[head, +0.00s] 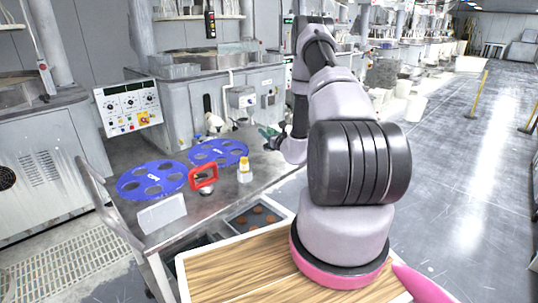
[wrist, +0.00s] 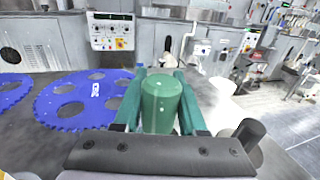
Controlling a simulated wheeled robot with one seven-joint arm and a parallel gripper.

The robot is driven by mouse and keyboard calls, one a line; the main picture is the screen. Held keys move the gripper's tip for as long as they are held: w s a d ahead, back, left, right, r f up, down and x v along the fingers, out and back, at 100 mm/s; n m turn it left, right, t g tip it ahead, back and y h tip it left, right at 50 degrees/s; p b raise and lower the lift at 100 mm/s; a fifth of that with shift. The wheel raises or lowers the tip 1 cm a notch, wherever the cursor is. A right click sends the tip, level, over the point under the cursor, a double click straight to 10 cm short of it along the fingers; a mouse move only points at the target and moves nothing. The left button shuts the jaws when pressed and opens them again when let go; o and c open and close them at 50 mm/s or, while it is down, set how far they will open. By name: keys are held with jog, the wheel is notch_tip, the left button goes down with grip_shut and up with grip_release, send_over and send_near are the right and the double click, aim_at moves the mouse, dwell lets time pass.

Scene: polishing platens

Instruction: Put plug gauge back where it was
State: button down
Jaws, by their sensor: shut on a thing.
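My gripper (wrist: 160,104) is shut on a green, round-topped cylinder between its teal fingers; I take this to be the plug gauge (wrist: 161,108). In the wrist view it is in the middle, and its lower end is hidden by the gripper body. In the head view my gripper (head: 270,138) is over the far right part of the grey metal table (head: 215,212). The gauge is too small there to tell apart from the fingers. I cannot tell whether it touches the table.
Two blue disc carriers with holes (head: 152,194) (head: 219,144) lie on the table. A red frame (head: 203,170), a white bottle with a yellow cap (head: 244,176) and a pale block (head: 162,215) stand nearer. A control panel (head: 129,107) is behind.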

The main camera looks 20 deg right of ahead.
jog(key=shift+f, duration=3.3)
jog(key=shift+f, duration=0.1)
jog(key=shift+c, duration=2.3)
grip_release()
jog(key=shift+f, duration=0.1)
